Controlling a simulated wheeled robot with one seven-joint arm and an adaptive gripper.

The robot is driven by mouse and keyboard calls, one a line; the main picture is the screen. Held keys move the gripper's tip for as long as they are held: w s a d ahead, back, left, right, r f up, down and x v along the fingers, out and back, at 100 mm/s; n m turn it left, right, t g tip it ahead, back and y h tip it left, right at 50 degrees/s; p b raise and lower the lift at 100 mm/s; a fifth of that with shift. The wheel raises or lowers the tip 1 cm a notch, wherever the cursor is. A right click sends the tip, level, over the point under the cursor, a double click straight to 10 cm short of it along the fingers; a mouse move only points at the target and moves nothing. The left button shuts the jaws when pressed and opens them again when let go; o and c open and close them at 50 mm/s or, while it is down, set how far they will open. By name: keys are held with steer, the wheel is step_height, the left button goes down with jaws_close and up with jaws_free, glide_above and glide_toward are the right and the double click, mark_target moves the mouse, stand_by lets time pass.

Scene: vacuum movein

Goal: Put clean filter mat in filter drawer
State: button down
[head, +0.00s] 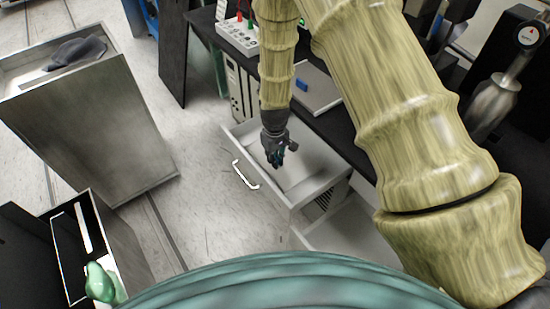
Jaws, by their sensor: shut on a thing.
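The filter drawer (235,140) is a light grey drawer with a white handle, pulled open below the dark bench in the head view. My gripper (276,160) points down into the drawer opening. The fingertips are small and dark, so the exact grip is hard to see. I cannot tell whether the mat touches the drawer floor. My arm hides part of the bench behind.
A metal bin (85,130) with a dark grey crumpled thing (77,53) on top stands at left. A dark box (118,235) with a green object (100,282) is at lower left. The floor left of the drawer is clear.

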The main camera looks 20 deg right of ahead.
steer(key=c, duration=1.5)
jaws_free()
steer(key=shift+r+b, duration=0.9)
steer(key=shift+r, duration=5.15)
